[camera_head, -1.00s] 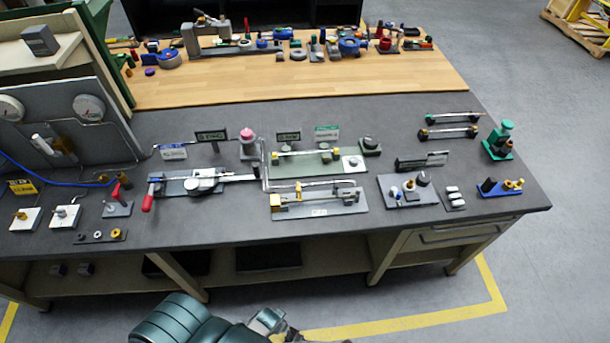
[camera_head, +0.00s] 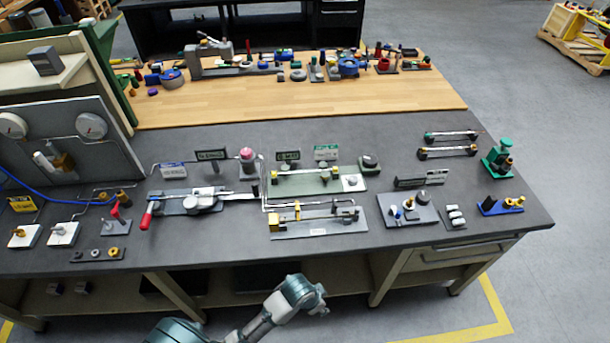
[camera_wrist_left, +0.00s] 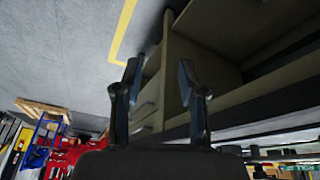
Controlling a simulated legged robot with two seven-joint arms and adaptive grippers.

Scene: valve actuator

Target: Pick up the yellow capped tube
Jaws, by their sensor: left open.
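Two capped tubes lie side by side at the right rear of the dark bench top in the head view. The nearer tube (camera_head: 447,152) seems to have yellow end caps, and the farther one (camera_head: 450,136) has green caps. My left arm reaches in at the bottom, in front of the bench and below its top, well away from the tubes. Its gripper fingers are not clear there. In the left wrist view my left gripper (camera_wrist_left: 160,76) is open and empty, with floor and the bench's underside beyond it. My right gripper is not in view.
A plate with a yellow-ended rod (camera_head: 318,234) stands near the bench's front edge. A black stand (camera_head: 422,178), a green fixture (camera_head: 498,160) and a blue holder (camera_head: 488,207) stand around the tubes. Bare bench top lies left of the tubes.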

